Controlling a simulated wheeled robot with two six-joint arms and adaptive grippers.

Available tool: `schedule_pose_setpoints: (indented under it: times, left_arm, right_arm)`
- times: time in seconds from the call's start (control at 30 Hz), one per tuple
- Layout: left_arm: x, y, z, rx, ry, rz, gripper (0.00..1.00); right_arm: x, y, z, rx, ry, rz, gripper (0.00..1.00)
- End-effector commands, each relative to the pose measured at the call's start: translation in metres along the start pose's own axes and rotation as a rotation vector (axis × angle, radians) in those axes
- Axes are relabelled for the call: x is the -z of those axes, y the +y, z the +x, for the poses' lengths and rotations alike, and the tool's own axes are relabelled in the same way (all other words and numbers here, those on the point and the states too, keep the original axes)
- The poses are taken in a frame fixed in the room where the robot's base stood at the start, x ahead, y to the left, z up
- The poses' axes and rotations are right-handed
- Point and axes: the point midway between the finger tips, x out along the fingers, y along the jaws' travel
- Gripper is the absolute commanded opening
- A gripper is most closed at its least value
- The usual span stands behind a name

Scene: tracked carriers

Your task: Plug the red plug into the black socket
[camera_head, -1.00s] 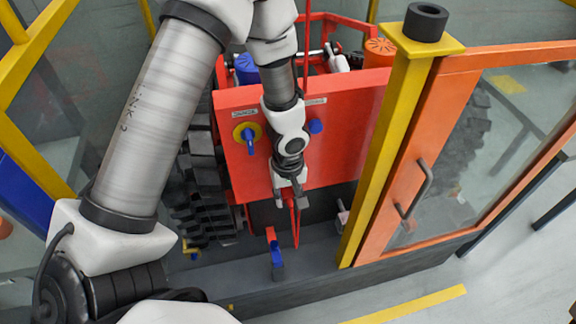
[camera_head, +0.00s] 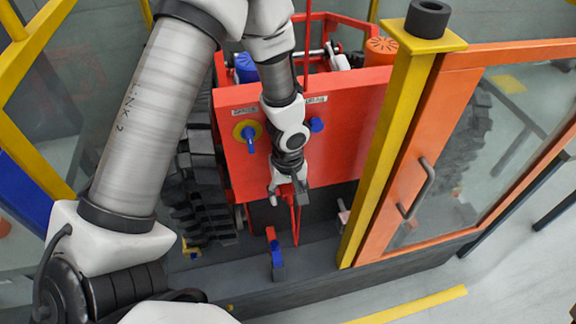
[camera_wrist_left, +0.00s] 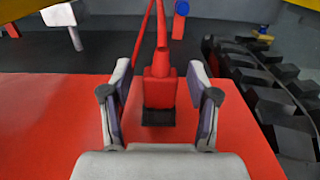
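The red plug (camera_wrist_left: 160,88) stands in the middle of the left wrist view, its red cable running up from it. A black block (camera_wrist_left: 158,117), which looks like the black socket, is directly at the plug's near end. I cannot tell whether the plug is seated in it. My left gripper (camera_wrist_left: 161,100) is open, one finger on each side of the plug, with gaps visible on both sides. In the head view my left gripper (camera_head: 288,196) is low in front of the red panel, and it hides most of the plug. My right gripper is not in view.
The red panel (camera_head: 342,125) carries a blue knob on a yellow disc (camera_head: 246,133) and another blue knob (camera_head: 317,125). A blue-handled lever (camera_head: 275,252) stands below. A yellow post (camera_head: 392,135) and orange-framed door (camera_head: 400,180) stand to the right. Black track (camera_head: 199,180) lies left.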

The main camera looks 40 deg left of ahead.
Motion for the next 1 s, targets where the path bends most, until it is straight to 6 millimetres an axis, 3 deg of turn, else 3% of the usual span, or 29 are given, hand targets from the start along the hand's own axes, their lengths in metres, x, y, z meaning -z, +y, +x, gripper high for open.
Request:
schedule_pose_setpoints:
  times: [0.33, 0.73, 1.0]
  left_arm:
    - [0.001, 0.0, -0.009, -0.001, 0.003, 0.0, 0.61]
    - [0.001, 0.001, -0.102, -0.004, 0.003, -0.001, 0.61]
    - [0.0, 0.0, -0.12, 0.001, -0.001, 0.0, 0.61]
  right_arm:
    - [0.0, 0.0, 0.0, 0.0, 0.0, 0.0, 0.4]
    - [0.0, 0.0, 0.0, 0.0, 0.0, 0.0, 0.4]
    - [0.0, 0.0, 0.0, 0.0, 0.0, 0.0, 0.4]
